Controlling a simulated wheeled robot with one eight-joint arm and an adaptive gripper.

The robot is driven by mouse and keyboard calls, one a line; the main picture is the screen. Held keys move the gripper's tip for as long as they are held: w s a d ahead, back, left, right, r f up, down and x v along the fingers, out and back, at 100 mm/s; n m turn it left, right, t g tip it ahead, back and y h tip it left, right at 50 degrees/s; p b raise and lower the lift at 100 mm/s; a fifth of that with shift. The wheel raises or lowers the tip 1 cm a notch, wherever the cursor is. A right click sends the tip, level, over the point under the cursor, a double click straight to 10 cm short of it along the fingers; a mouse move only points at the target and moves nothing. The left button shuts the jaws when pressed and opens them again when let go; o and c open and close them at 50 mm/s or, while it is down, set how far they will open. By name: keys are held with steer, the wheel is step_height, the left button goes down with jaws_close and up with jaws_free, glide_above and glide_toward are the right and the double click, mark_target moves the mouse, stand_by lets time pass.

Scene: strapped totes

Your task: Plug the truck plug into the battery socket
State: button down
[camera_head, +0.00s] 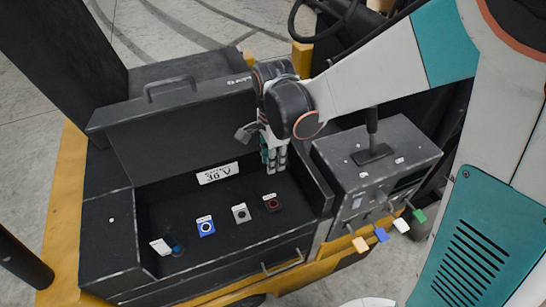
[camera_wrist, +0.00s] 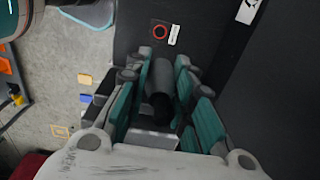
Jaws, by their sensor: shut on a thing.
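My gripper (camera_head: 274,163) is inside the open black battery compartment (camera_head: 110,221), with its teal fingers pointing down. In the wrist view my gripper (camera_wrist: 163,80) is shut on a dark cylindrical plug (camera_wrist: 159,82), between the teal pads. In the head view the plug is mostly hidden by the fingers. Three sockets stand in a row on the compartment floor: a blue one (camera_head: 206,227), a grey one (camera_head: 240,213) and a red-ringed one (camera_head: 272,203). The red-ringed socket also shows in the wrist view (camera_wrist: 160,32), beyond the plug's tip and apart from it. Small socket labels are unreadable.
A control box (camera_head: 372,160) with a black lever stands right of the compartment, with coloured levers at its front. The raised lid (camera_head: 180,130) stands behind. A white label (camera_head: 217,173) is on the compartment's back. A white tag (camera_head: 160,246) is at front left.

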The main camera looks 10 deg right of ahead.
steer(key=shift+f, duration=0.15)
steer(key=b, duration=1.2)
glide_above(273, 204)
step_height(273, 204, down, 13)
steer(key=shift+w, duration=0.1)
steer(key=shift+f+b, duration=2.15)
steer(key=shift+f, duration=0.65)
steer(key=shift+f+b, duration=0.6)
steer(key=shift+b, duration=0.2)
steer(key=c, duration=1.3)
jaws_free()
steer(key=shift+r, duration=0.2)
